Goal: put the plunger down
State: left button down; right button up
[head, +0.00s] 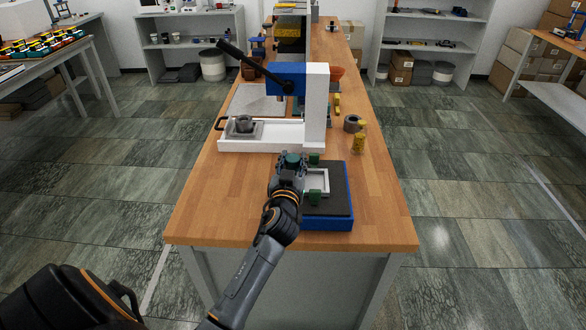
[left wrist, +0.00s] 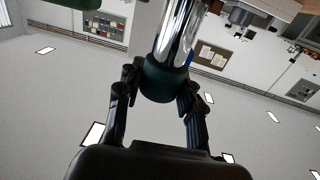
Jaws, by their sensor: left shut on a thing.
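The plunger (left wrist: 170,55) shows in the left wrist view as a shiny chrome rod with a dark green rounded end. My left gripper (left wrist: 163,98) is shut on that green end, a finger on each side. In the head view my left gripper (head: 290,165) is over the left edge of a blue tray with a dark mat (head: 328,223). The green of the plunger (head: 291,160) shows there among the fingers; the rod is mostly hidden. I cannot tell whether the plunger touches anything below. My right gripper is in neither view.
A white and blue press (head: 315,105) with a black lever (head: 240,58) stands just beyond. The tray has a white frame (head: 317,183) with green blocks (head: 315,196). The bench's front left is clear.

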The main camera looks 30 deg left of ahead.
pick_arm(q)
jog(key=s+r, duration=1)
jog(key=s, duration=0.4)
jog(key=s+d+f+m+h, duration=0.1)
jog(key=s+d+f+h, duration=0.1)
jog(key=d, duration=0.4)
jog(key=s+d+f+m+t+h, duration=0.1)
jog(key=s+d+f+m+h, duration=0.1)
jog(key=s+d+f+h, duration=0.1)
jog(key=s+d+f+m+h, duration=0.2)
jog(key=s+d+f, duration=0.2)
jog(key=d, duration=0.5)
jog(key=shift+d+f+t+h+b, duration=0.2)
jog(key=shift+f+t+h+b, duration=0.25)
jog(key=shift+f, duration=0.45)
